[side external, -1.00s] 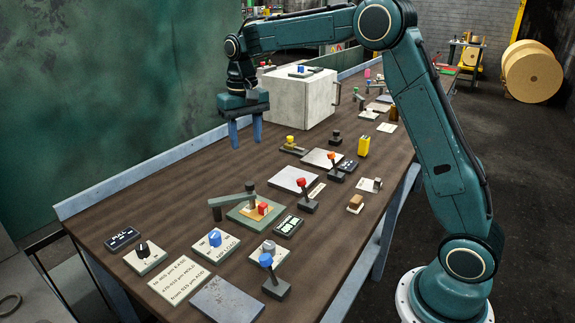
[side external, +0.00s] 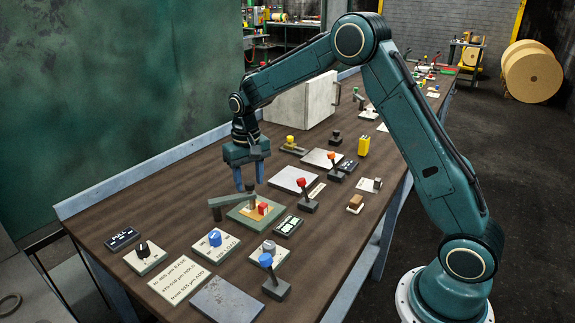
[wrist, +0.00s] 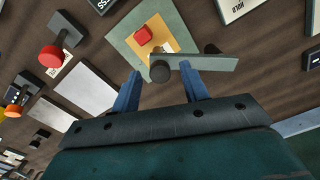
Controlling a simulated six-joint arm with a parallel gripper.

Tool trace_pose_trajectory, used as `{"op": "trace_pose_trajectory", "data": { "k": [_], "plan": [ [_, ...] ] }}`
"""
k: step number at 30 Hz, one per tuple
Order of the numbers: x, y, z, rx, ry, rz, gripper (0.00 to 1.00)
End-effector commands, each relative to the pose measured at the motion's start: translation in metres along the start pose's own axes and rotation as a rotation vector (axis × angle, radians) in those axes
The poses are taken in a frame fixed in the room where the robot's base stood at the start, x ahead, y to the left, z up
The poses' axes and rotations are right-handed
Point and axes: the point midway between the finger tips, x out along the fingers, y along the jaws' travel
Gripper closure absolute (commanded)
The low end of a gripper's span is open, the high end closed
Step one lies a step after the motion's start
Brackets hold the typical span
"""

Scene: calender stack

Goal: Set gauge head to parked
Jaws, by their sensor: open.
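The likely gauge head is a grey-green swing arm (side external: 228,201) with a dark round knob (side external: 251,187) at its right end. It is over a green base plate (side external: 241,217) with a yellow pad and a red block (side external: 263,208). In the wrist view the arm (wrist: 215,64) points right from the knob (wrist: 160,71), and the red block (wrist: 143,35) is beyond the knob. My gripper (side external: 249,187) is open, pointing down at the fixture. In the wrist view the knob appears between my fingertips (wrist: 160,72); I cannot tell whether they are low enough to surround it.
A small dark readout (side external: 288,226) lies right of the fixture. A blue-knob dial (side external: 215,238), a black-knob dial (side external: 144,252) and a blue-topped lever (side external: 267,262) stand in front. A red-topped lever (side external: 302,185) stands to the right.

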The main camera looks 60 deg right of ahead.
Motion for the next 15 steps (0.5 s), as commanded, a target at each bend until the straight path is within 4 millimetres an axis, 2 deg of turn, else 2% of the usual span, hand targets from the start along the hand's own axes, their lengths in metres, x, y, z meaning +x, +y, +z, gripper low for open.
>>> {"op": "trace_pose_trajectory", "data": {
  "k": [9,11,15],
  "plan": [
    [0.0023,0.0000,0.0001,0.000,0.000,0.000,0.55],
    [0.0023,0.0000,0.0001,0.000,0.000,0.000,0.65],
    [0.0022,0.0000,0.0001,0.000,0.000,0.000,0.93]
  ]
}}
